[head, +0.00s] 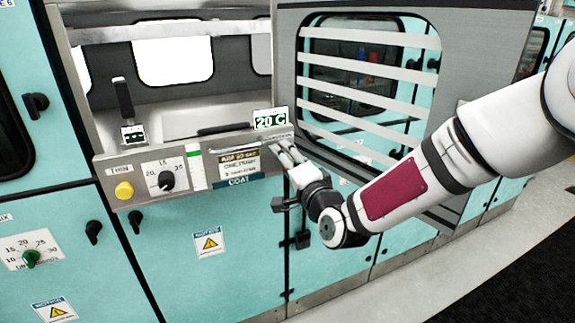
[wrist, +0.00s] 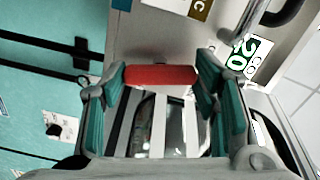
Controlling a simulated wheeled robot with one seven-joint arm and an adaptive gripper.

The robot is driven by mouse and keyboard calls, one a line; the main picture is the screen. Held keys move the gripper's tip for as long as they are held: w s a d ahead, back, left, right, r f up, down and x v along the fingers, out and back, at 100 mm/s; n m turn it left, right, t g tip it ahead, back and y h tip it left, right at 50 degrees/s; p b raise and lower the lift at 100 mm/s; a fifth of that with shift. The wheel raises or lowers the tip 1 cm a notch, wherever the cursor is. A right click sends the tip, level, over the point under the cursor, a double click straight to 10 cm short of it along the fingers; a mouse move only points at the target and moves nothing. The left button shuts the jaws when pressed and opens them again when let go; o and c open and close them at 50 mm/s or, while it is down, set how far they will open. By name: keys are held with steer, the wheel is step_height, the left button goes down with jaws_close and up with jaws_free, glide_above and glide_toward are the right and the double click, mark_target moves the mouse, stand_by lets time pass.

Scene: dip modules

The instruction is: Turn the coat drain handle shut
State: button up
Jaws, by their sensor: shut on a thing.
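The coat drain handle shows as a short red bar (wrist: 160,74) in the wrist view, lying across the picture between my fingers. My gripper (wrist: 161,82) is shut on it, with one teal-padded finger at each end. In the head view my gripper (head: 283,150) reaches the right end of the grey panel, just right of the blue COAT label (head: 237,181). The red handle cannot be made out there, hidden by my fingers. How far it is turned cannot be told.
A slatted grey-framed window panel (head: 460,75) stands behind my arm. Black latches (head: 300,240) sit below my gripper.

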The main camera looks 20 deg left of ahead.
steer(key=shift+m, duration=1.5)
steer(key=o, duration=1.2)
steer(key=shift+c, duration=0.2)
steer(key=v, duration=1.2)
steer(key=shift+w, duration=0.1)
